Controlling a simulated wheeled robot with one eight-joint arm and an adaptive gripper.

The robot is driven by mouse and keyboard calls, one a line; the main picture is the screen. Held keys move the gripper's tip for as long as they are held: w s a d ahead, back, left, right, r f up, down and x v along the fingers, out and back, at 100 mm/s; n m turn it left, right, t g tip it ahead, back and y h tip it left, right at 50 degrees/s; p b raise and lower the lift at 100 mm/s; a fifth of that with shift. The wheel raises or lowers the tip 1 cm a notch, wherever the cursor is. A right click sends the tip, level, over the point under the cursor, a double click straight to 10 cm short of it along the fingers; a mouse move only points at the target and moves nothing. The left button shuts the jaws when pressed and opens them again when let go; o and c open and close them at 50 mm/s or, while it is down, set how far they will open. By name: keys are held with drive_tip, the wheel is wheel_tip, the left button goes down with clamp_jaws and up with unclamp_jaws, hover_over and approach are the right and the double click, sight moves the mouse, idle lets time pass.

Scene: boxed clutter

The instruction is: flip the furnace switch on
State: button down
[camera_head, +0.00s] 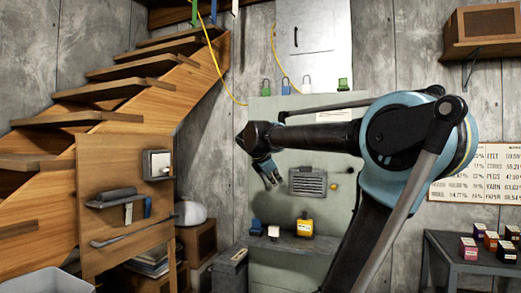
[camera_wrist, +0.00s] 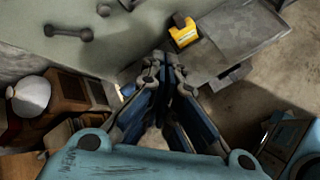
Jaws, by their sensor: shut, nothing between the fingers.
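A light-coloured switch box (camera_head: 157,164) with a small lever is mounted on the wooden board beneath the stairs in the head view. It looks like the furnace switch, but no readable label confirms this, and I cannot tell its lever's setting. My gripper (camera_head: 268,178) hangs tilted downward in front of the grey-green furnace-like panel (camera_head: 340,205), to the right of the switch box and apart from it. In the wrist view my gripper (camera_wrist: 168,62) has its fingers together with nothing between them. I cannot make out the switch box in the wrist view.
A grey ledge (camera_head: 285,243) holds a yellow item (camera_head: 305,225), also in the wrist view (camera_wrist: 183,32). A vent (camera_head: 307,182) is on the panel. Tools (camera_head: 125,200) hang below the switch box. A white rounded object (camera_head: 190,213) sits on a wooden box (camera_head: 198,241).

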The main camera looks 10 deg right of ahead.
drive_tip(key=w+a+r+n+t, duration=0.2)
drive_tip(key=w+a+r+n, duration=0.2)
drive_tip(key=w+r+n, duration=0.1)
drive_tip(key=w+a+r+n+t, duration=0.1)
drive_tip(key=w+a+r+n, duration=0.3)
drive_tip(key=w+r, duration=0.3)
wheel_tip(320, 180, up, 4)
drive_tip(key=shift+a+f+n+t+h, duration=0.2)
drive_tip(key=shift+a+n+t+h, duration=0.1)
drive_tip(key=shift+a+n+t, duration=0.15)
drive_tip(key=r+x, duration=0.2)
drive_tip(key=x, duration=1.1)
drive_tip(key=shift+w+d+r, duration=0.25)
drive_tip(key=shift+w+d, duration=0.05)
drive_tip(key=shift+w, duration=0.1)
